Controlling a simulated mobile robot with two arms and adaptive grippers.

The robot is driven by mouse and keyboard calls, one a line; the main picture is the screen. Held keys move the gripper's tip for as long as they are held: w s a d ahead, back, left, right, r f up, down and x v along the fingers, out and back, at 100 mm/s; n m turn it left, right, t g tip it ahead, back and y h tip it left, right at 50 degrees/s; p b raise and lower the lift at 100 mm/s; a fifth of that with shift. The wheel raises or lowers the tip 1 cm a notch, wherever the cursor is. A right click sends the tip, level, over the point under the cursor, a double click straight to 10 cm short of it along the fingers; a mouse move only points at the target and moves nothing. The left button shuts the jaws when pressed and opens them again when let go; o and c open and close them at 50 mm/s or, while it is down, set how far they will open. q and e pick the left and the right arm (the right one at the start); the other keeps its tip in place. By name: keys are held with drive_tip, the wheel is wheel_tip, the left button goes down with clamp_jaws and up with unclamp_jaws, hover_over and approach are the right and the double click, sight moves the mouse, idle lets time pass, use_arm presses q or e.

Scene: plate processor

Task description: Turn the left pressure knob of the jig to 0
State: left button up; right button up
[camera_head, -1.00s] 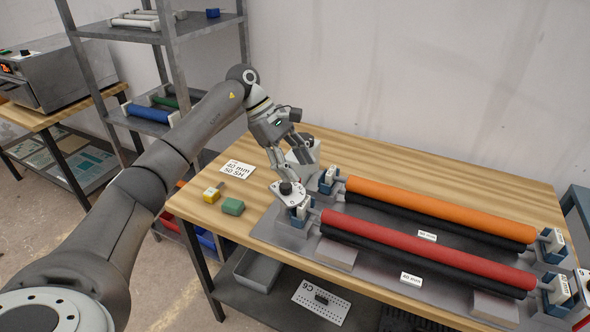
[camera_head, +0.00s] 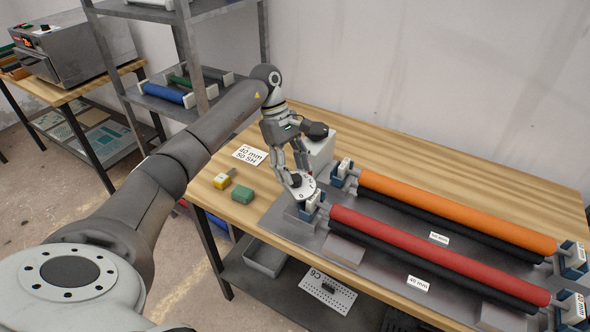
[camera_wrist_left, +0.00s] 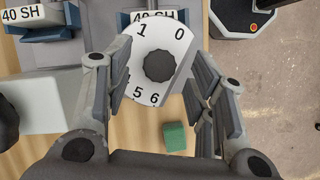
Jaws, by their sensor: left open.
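The left pressure knob (camera_wrist_left: 159,66) is a dark ribbed knob on a white dial (camera_wrist_left: 150,40) marked with 0, 1, 5 and 6 among its numbers. In the head view the dial (camera_head: 308,186) sits at the left end of the jig (camera_head: 282,222), near the red roller's end block. My left gripper (camera_wrist_left: 155,85) is open, with its fingers on either side of the dial in the wrist view and apart from the knob. In the head view the left gripper (camera_head: 292,176) points down at the knob and partly hides it. My right gripper is not in view.
An orange roller (camera_head: 450,210) and a red roller (camera_head: 440,255) lie across the jig. A green block (camera_head: 242,194), a yellow block (camera_head: 222,181) and a label card (camera_head: 249,155) lie on the table to the left. A white box (camera_head: 320,150) stands behind the gripper.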

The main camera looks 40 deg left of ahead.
use_arm(q)
drive_tip(key=shift+d+f, duration=0.2)
drive_tip(key=shift+f, duration=0.2)
drive_tip(key=shift+d+f, duration=0.15)
drive_tip(key=shift+f, duration=0.25)
drive_tip(key=shift+s, duration=0.1)
drive_tip(key=c, duration=1)
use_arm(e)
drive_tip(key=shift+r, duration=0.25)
use_arm(q)
drive_tip(key=shift+f+n, duration=0.1)
drive_tip(key=shift+n, duration=0.2)
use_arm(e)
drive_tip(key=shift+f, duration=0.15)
